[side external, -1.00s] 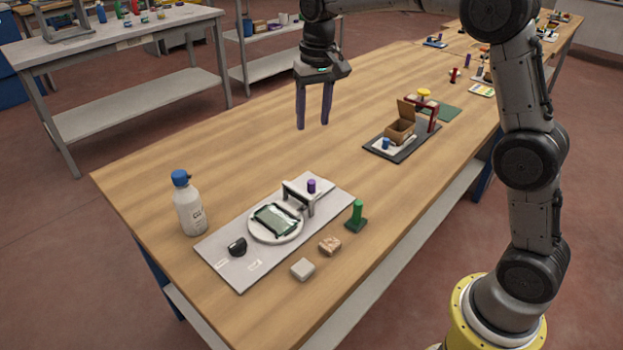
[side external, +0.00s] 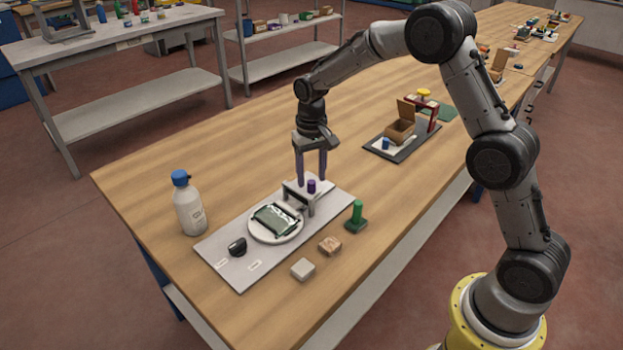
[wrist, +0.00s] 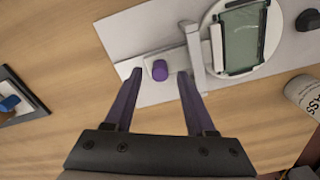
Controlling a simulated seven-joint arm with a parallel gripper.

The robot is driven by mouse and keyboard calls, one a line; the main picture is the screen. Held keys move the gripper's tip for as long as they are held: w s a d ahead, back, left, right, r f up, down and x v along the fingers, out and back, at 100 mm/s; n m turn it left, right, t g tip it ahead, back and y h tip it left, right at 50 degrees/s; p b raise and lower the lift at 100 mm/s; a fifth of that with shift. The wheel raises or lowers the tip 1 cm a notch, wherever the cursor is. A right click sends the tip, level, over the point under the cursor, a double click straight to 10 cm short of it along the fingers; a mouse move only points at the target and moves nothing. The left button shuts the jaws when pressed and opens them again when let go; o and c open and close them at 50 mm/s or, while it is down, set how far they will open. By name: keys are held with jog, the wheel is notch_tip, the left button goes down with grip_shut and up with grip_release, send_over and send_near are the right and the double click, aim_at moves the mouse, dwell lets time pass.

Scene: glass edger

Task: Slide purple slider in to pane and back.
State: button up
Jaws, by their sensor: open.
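The purple slider (side external: 311,186) is a short upright knob on a grey bridge-like slide frame (side external: 300,198) at the far end of a light grey base plate (side external: 243,276). The glass pane (side external: 276,218) lies on a round white disc (side external: 258,236) beside the frame. In the wrist view the purple slider (wrist: 160,70) is ahead of and between my two fingers, apart from them, with the pane (wrist: 243,37) to its right. My gripper (side external: 311,180) is open and empty, pointing down close behind the slider. Its fingers also show in the wrist view (wrist: 160,88).
A white bottle (side external: 190,208) stands left of the plate. A black knob (side external: 237,247) sits on the plate's near end. A green upright handle (side external: 356,216), a brown block (side external: 330,246) and a pale block (side external: 303,269) are on the right. A box fixture (side external: 400,132) stands behind.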

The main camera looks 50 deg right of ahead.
jog(key=shift+f, duration=0.85)
grip_shut()
dwell(0.9)
